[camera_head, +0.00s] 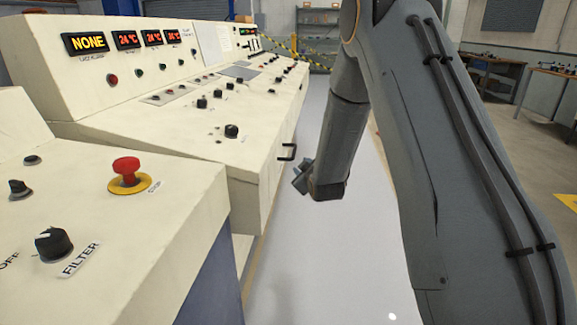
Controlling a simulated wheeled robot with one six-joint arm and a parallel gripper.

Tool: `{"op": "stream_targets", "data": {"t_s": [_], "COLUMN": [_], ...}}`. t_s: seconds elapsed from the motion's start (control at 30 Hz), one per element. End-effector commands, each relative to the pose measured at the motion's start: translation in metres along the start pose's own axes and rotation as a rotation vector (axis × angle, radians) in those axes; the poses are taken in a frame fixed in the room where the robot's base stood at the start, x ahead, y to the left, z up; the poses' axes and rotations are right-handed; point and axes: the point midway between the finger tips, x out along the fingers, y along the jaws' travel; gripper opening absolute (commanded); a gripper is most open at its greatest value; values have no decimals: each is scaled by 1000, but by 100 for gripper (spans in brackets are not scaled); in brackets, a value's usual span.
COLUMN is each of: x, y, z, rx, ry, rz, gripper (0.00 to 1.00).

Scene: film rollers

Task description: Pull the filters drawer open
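A small black handle (287,152) sticks out from the right-facing front of the cream control console (262,178). It may belong to the filters drawer; no drawer label is readable there and the drawer's seams are hard to make out. My gripper (301,181) is at the end of my grey arm, just right of and below the handle in the picture. It looks apart from the handle. Its fingers are small and mostly hidden by the wrist, so I cannot tell whether they are open.
A nearer cream panel (110,232) carries a red stop button (126,170) and a black knob (53,244) labelled FILTER. A pale floor strip (320,245) beside the console is clear. Workbenches (490,62) stand at the far right, shelves (318,35) at the back.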

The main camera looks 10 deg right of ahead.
Motion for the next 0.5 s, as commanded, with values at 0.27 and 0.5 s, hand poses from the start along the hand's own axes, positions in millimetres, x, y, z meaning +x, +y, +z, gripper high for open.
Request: {"op": "stream_targets", "data": {"t_s": [0.27,0.5], "x": [47,52], "y": [-3,-5], "z": [0,0], "rx": [-209,-297], "ry": [236,324], "rz": [232,348], "gripper": [30,30]}}
